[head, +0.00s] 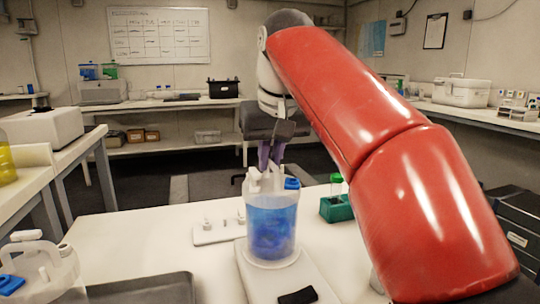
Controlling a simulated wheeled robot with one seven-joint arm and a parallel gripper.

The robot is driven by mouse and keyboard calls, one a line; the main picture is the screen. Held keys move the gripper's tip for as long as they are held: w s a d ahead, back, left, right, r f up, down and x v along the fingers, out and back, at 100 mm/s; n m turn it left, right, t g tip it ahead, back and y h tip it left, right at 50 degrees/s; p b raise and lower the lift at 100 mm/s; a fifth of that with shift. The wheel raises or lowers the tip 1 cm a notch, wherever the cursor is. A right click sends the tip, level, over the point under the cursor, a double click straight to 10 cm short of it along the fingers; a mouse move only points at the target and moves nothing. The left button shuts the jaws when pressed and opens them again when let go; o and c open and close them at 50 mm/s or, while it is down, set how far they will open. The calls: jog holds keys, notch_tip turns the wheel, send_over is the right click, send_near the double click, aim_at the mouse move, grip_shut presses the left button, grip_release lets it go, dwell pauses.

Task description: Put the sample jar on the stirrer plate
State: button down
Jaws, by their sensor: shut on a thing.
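A translucent jar (271,228) with blue contents, which I take as the sample jar, is upright in the middle of the head view. It has a white handled top and a blue cap (292,183). My gripper (268,165) is above it, with purple fingers shut on the white top; the fingertips are partly hidden. Under the jar is a flat white device (313,277) with a black panel at its front, perhaps the stirrer plate. I cannot tell whether the jar's base touches it or hangs slightly above.
A white plate with small knobs (215,234) lies left of the jar. A green rack (337,208) with a green-capped tube stands behind right. A white jug (42,270) and a dark tray (150,289) are at front left. My red arm blocks the right side.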

jog(key=c, duration=1.5)
grip_release()
jog(key=shift+o, duration=0.5)
jog(key=shift+f, duration=0.1)
